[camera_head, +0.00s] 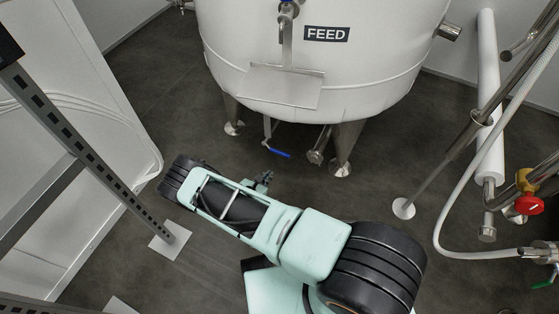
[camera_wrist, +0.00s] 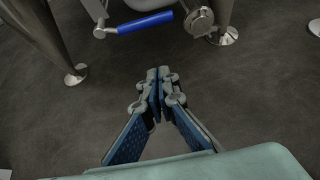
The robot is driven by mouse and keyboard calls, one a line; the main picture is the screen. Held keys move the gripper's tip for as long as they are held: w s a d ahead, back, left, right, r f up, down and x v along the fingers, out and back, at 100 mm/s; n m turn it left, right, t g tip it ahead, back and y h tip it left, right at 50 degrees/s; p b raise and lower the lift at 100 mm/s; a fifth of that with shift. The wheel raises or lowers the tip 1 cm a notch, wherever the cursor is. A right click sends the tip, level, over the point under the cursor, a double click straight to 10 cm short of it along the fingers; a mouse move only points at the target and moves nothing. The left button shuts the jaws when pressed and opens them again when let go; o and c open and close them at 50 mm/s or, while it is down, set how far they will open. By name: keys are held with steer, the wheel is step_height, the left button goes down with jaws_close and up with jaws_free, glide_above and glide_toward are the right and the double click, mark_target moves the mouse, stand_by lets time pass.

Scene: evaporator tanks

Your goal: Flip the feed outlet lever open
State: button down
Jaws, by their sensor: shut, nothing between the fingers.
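The white FEED tank (camera_head: 310,65) stands on metal legs at the top of the head view. Under it, a lever with a blue handle (camera_head: 278,152) sits on the outlet pipe (camera_head: 267,127). In the wrist view the blue handle (camera_wrist: 146,22) is at the top, lying nearly sideways with its right end a little higher. My gripper (camera_wrist: 158,74) is shut and empty, its fingertips below the handle in the picture and apart from it. In the head view my gripper (camera_head: 264,178) shows small, just in front of the handle.
Tank legs (camera_head: 346,143) stand on both sides of the handle, with a metal fitting (camera_head: 316,156) to its right. A slotted metal post (camera_head: 95,160) stands at left. Pipes and a red valve handle (camera_head: 529,204) are at right. The floor between is clear.

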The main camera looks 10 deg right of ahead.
mark_target(275, 150)
steer(key=b+x, duration=0.4)
steer(key=x, duration=0.5)
steer(key=shift+w+d+r+p, duration=0.1)
steer(key=shift+w+d+r, duration=0.1)
steer(key=shift+r, duration=0.35)
steer(key=shift+w+d+r+p, duration=0.1)
steer(key=shift+w+r, duration=0.1)
steer(key=shift+r, duration=0.35)
steer(key=shift+w+d+r+p, duration=0.1)
steer(key=shift+w+d+r, duration=0.1)
steer(key=shift+r, duration=0.4)
